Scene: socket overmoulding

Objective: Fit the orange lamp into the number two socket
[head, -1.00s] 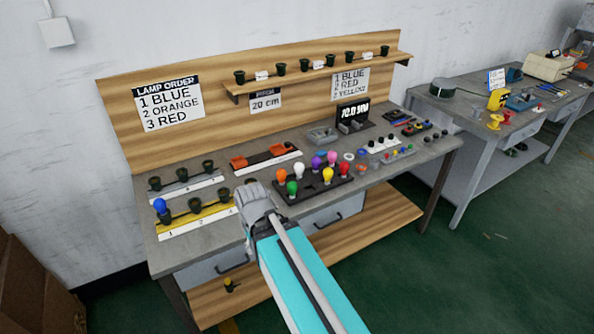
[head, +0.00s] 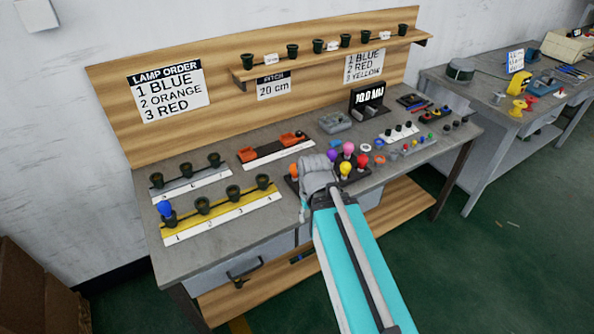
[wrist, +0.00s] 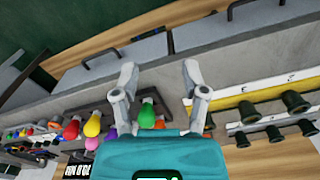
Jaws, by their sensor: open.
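The orange lamp (head: 294,171) stands at the left end of the dark lamp rack (head: 366,184), just left of my gripper (head: 316,180) in the head view. The number two socket (head: 203,206) is a dark, empty cup on the yellow strip (head: 236,212). A blue lamp (head: 166,211) sits in socket one.
Other lamps, such as a yellow lamp (head: 345,168), stand close around my gripper. Sockets three and four are empty. A grey strip (head: 190,186) of sockets and an orange-and-black fixture (head: 268,150) lie behind. The lamp order sign (head: 170,90) lists orange second.

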